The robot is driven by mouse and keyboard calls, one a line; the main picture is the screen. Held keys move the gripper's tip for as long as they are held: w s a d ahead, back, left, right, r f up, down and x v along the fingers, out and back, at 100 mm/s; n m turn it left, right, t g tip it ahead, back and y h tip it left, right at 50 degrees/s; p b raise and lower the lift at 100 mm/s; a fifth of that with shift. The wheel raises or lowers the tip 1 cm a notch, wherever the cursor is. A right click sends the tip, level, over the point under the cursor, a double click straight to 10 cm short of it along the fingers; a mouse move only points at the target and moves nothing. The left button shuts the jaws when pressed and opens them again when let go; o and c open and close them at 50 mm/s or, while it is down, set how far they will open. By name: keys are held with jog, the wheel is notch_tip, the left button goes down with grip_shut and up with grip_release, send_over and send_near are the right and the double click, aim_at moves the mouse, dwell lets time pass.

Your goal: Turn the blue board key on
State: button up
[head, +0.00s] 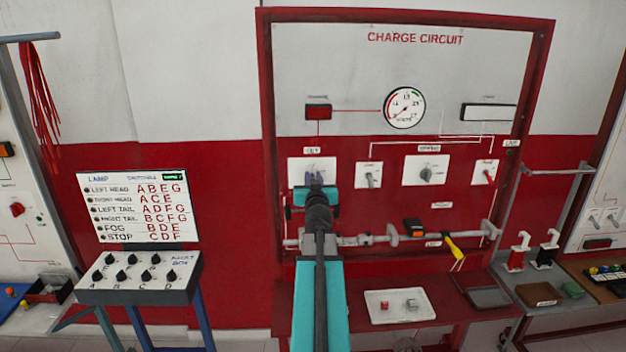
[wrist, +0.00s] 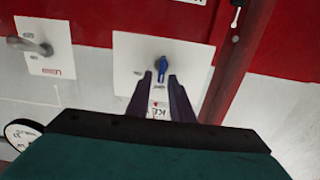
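The blue key (wrist: 162,66) stands out from a white plate (wrist: 127,45) on the charge circuit board (head: 360,75). In the wrist view the key is just ahead of my fingertips, roughly centred between them. My gripper (wrist: 160,77) is open, with its two dark fingers apart and a gap showing between them. In the head view my gripper (head: 315,179) is in front of the key plate (head: 298,168) at the board's left side and hides the key. I cannot tell whether a finger touches the key.
A grey lever (head: 369,180), a rotary knob (head: 426,174) and a red-handled switch (head: 490,177) sit to the right on the board. A pipe with a yellow-handled valve (head: 455,246) runs below. A white tray (head: 400,307) stands on the red shelf. The board's red frame (head: 267,120) rises at the left.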

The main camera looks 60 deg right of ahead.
grip_shut()
jog(key=shift+m, duration=0.4)
jog(key=m, duration=0.1)
jog(key=m+b, duration=0.1)
jog(key=m, duration=0.3)
jog(key=shift+s+d+f, duration=0.15)
jog(key=shift+s+d, duration=0.15)
jog(key=shift+s, duration=0.1)
jog(key=m, duration=0.4)
jog(key=m+b, duration=0.1)
jog(key=m, duration=0.1)
jog(key=shift+s+d+f, duration=0.2)
jog(key=shift+s+f, duration=0.1)
jog(key=shift+m, duration=0.3)
jog(key=shift+o, duration=1.3)
grip_release()
